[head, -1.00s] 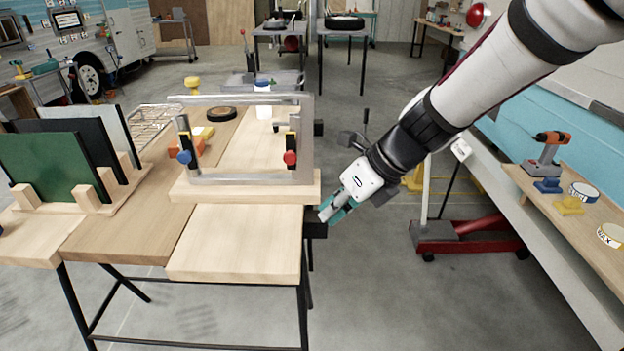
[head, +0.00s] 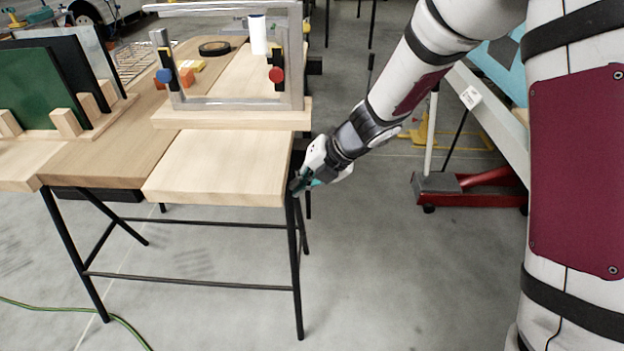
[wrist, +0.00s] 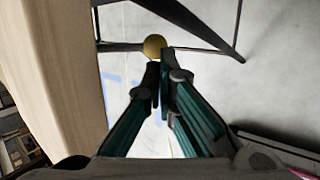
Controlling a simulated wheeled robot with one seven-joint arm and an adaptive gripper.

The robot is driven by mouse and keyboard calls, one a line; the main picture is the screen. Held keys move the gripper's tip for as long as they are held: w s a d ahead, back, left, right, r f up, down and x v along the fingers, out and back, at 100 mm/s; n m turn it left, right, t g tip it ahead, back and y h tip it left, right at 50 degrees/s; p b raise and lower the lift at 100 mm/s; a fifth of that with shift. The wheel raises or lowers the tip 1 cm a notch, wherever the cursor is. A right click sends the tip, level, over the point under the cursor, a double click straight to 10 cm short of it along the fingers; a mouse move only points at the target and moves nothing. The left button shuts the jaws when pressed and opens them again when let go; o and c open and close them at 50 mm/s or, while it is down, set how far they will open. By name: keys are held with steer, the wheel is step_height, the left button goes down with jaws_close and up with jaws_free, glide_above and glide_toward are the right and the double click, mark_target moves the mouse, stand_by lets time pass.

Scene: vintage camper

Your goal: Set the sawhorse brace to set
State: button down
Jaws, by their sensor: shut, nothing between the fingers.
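The sawhorse table's black metal frame (head: 190,284) stands under the wooden top, with slim legs and cross rails; the frame also shows in the wrist view (wrist: 222,42). A yellow round knob (wrist: 154,46) shows in the wrist view by a dark rail, just beyond my fingertips; I cannot tell whether they touch it. In the head view I cannot make out the knob. My gripper (head: 296,187) is at the right edge of the wooden top, by the upper end of the front right leg. Its teal fingers (wrist: 161,72) are shut and empty, pointing downward.
The wooden top (head: 215,170) carries a grey clamped frame (head: 240,104) and a rack of panels (head: 40,85). In the wrist view the board edge (wrist: 62,80) is close on the left. A red-based stand (head: 470,188) is to the right.

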steer(key=shift+b+x, duration=1.05)
steer(key=shift+x, duration=1.5)
